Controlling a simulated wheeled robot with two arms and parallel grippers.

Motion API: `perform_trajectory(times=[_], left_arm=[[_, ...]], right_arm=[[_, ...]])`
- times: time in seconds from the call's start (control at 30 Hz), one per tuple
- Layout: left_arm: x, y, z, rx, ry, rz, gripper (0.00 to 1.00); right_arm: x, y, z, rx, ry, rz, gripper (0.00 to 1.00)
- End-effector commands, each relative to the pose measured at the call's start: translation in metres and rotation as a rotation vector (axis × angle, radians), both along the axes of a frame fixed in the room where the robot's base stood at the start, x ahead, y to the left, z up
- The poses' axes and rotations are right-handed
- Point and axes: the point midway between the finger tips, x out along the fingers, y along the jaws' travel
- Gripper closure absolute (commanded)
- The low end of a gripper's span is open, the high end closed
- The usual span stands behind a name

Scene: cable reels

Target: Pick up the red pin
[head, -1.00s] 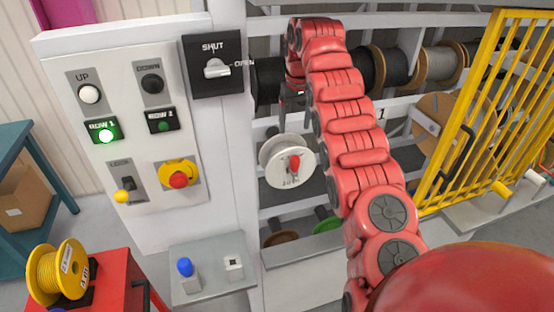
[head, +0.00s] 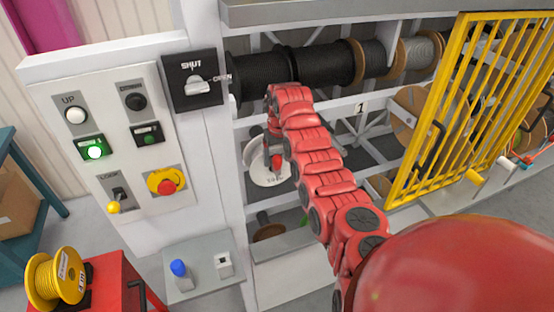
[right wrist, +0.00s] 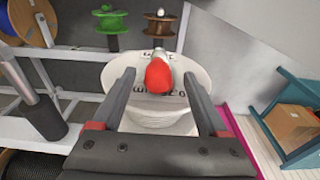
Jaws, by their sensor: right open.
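The red pin (head: 277,161) sticks out of the face of a white reel (head: 268,175) on the rack. In the right wrist view, the red pin (right wrist: 158,76) shows large in front of the white reel (right wrist: 185,72). My right gripper (right wrist: 159,76) is open, with one dark finger on each side of the pin in the picture. I cannot tell whether the fingers touch it. In the head view, my right gripper (head: 272,138) is just above the pin, partly hidden by my arm. My left gripper is not in view.
A control panel (head: 120,165) stands to the left. Below it, a shelf (head: 205,285) holds a blue pin (head: 178,268) and a white block (head: 224,263). A yellow reel (head: 55,278) sits on a red cart. A yellow gate (head: 440,130) stands to the right. Black reels (head: 310,68) are above.

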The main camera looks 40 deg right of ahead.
Motion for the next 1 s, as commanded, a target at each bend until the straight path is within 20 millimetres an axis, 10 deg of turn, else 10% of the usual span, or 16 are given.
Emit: perform_trajectory(times=[0.57, 1.0], left_arm=[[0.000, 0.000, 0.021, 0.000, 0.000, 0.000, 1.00], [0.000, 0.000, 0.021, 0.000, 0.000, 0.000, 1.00]], right_arm=[[0.002, -0.002, -0.031, 0.001, 0.000, -0.001, 0.23], [0.002, -0.002, -0.030, 0.001, -0.001, -0.001, 1.00]])
